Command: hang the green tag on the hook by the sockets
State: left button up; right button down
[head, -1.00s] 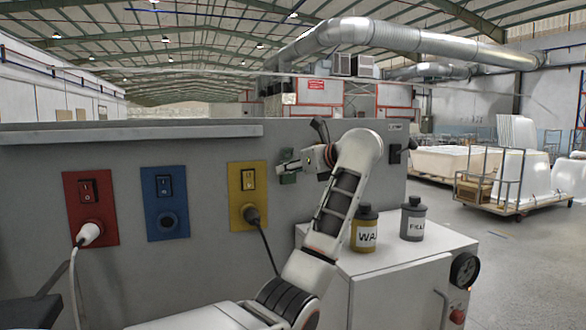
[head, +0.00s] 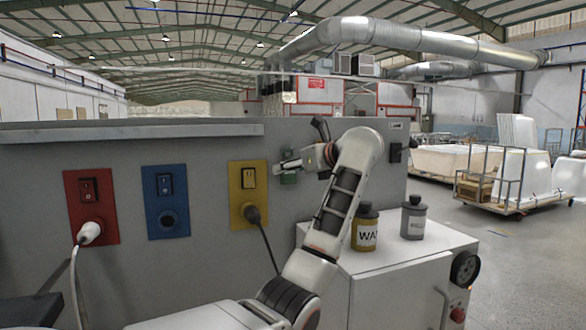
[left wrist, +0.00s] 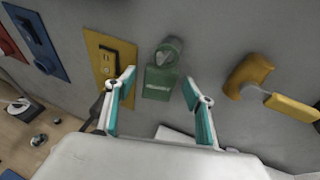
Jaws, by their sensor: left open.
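The green tag (left wrist: 160,80) is a flat plate with a ring at its top and small pale lettering. It hangs upright against the grey wall panel, right of the yellow socket plate (left wrist: 103,62). Whether its ring is around a hook cannot be made out. My left gripper (left wrist: 159,86) is open, with one finger on each side of the tag and visible gaps to both. In the head view my left gripper (head: 284,166) partly covers the tag (head: 290,179), beside the yellow socket (head: 247,180). My right gripper is not in view.
Red (head: 92,190) and blue (head: 166,185) sockets are further left; white and dark plugs sit in the red and yellow ones. A yellow handle (left wrist: 250,72) juts from the wall right of the tag. Two bottles (head: 365,230) stand on the white cabinet (head: 400,262).

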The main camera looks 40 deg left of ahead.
pick_arm(q)
jog(key=v, duration=1.2)
jog(key=shift+f, duration=0.1)
